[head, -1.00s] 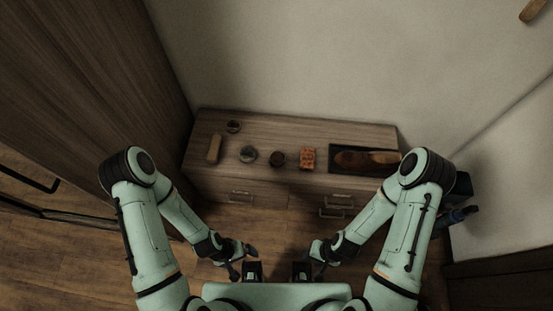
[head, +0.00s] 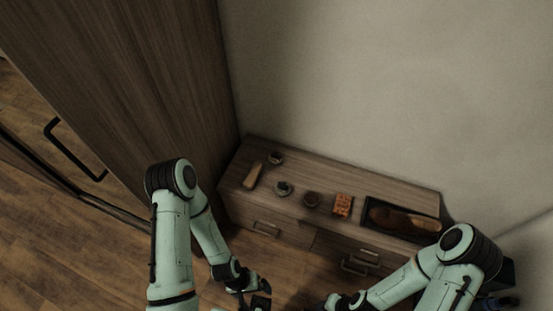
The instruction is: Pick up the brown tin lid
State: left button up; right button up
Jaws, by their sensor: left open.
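Several small round things stand on the low wooden cabinet (head: 232,207). A dark brown round one (head: 311,199) near the middle may be the brown tin lid, but it is too small to be sure. A grey-green round one (head: 283,188) stands to its left, and another small brownish round one (head: 276,157) is at the back left. My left gripper (head: 254,295) is open and empty, low in front of the cabinet and apart from everything on it. My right gripper (head: 333,303) is at the bottom edge, partly cut off; its jaws are unclear.
A tan oblong thing (head: 252,176) lies at the cabinet's left end. An orange-brown block (head: 342,205) stands right of the round things. A dark tray (head: 429,229) holding brown things is at the right end. A tall wooden cupboard (head: 150,90) rises at left; a wall stands behind.

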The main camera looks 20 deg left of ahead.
aim_at(275, 157)
jog(key=i+j+z, duration=0.15)
jog(key=j+z, duration=0.25)
jog(key=i+j+z, duration=0.15)
jog(key=z, duration=0.2)
jog(key=j+z, duration=0.4)
jog(key=i, duration=0.05)
